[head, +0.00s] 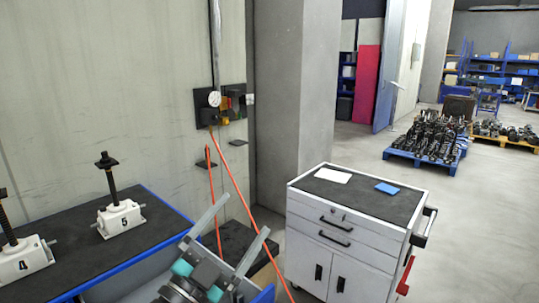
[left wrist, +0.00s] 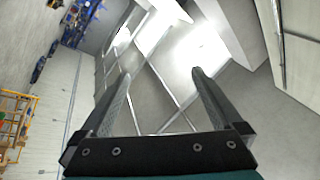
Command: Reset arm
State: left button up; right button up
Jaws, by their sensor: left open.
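My left gripper (head: 247,212) is open and empty at the lower middle of the head view. Its two grey fingers point up and to the right, beside the blue-edged bench. In the left wrist view the gripper (left wrist: 161,73) shows its fingers spread, with nothing between them. The screw jack marked 5 (head: 121,216) stands upright on the bench, apart from the gripper. The screw jack marked 4 (head: 24,259) is at the left edge, partly cut off. My right gripper is in neither view.
The bench (head: 148,242) has a dark top and a blue edge. A white tool cabinet (head: 345,235) stands to the right of the gripper. Orange hoses (head: 237,178) hang from the wall behind it. Open floor lies right of the cabinet; a blue pallet (head: 420,157) is further back.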

pick_arm(q)
jog(key=s+a+f+n+g+y, duration=0.2)
jog(key=a+f+n+y, duration=0.4)
jog(key=f, duration=0.2)
jog(key=s+a+f+n+g+y, duration=0.2)
jog(key=s+a+f+n+y, duration=0.1)
jog(key=a+f+n+y, duration=0.35)
jog(key=s+d+f+g, duration=0.1)
jog(key=s+f+g, duration=0.5)
jog(key=s+f, duration=0.3)
jog(key=s+d+f+g, duration=0.1)
jog(key=s+f+g, duration=0.45)
jog(key=s, duration=0.65)
notch_tip(320, 180, down, 31)
jog(key=s+g+b, duration=0.1)
jog(key=s+b, duration=0.1)
jog(key=b, duration=0.6)
jog(key=s+a+f+b, duration=0.1)
jog(key=s+f+b, duration=0.2)
jog(key=s+f, duration=0.4)
jog(key=s+a+f+g+b, duration=0.1)
jog(key=s+f+b, duration=0.3)
jog(key=s+f, duration=0.4)
notch_tip(320, 180, down, 5)
jog(key=shift+a+r+h, duration=0.1)
jog(key=shift+a+h, duration=0.25)
jog(key=shift+a, duration=0.15)
